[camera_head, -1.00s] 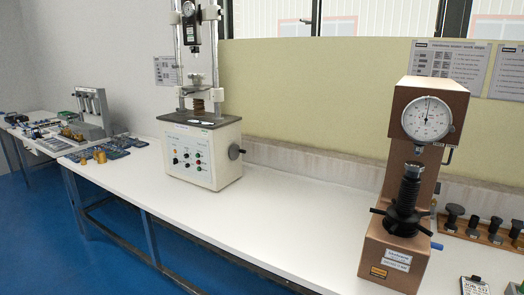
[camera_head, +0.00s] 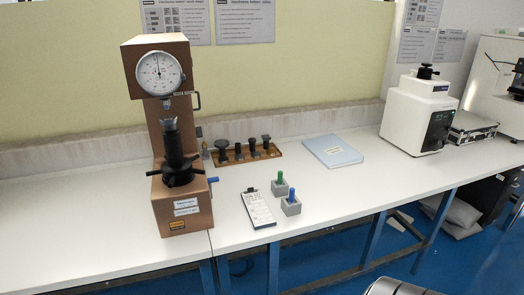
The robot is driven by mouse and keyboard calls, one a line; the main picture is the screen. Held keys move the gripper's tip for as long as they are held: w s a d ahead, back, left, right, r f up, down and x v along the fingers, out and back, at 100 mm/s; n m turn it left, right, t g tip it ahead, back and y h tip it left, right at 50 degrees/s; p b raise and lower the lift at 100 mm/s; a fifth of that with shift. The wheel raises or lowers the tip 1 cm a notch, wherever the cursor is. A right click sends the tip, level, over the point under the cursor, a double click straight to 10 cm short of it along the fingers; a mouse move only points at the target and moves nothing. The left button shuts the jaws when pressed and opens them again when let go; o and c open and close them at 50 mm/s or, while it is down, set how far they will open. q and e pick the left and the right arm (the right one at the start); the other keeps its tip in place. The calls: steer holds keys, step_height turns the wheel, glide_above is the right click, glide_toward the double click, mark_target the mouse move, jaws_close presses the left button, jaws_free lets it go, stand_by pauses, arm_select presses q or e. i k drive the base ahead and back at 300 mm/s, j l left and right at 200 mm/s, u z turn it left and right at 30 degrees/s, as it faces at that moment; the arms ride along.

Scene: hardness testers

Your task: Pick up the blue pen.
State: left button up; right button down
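The blue pen (camera_head: 291,195) stands upright in a small grey block holder (camera_head: 291,207) on the white bench, right of the brown hardness tester. A green pen (camera_head: 280,178) stands in a similar grey holder (camera_head: 279,189) just behind it. Neither of my grippers shows in the head view.
The brown hardness tester (camera_head: 168,130) stands at left, with a blue-tipped lever at its right side. A wooden rack (camera_head: 246,154), a blue folder (camera_head: 332,150) and a white machine (camera_head: 418,112) are behind. The bench (camera_head: 350,190) right of the pens is clear.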

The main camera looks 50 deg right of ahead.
mark_target(290, 199)
steer(key=z, duration=1.8)
steer(key=i+j+u, duration=0.1)
steer(key=i+u, duration=0.15)
steer(key=i, duration=0.3)
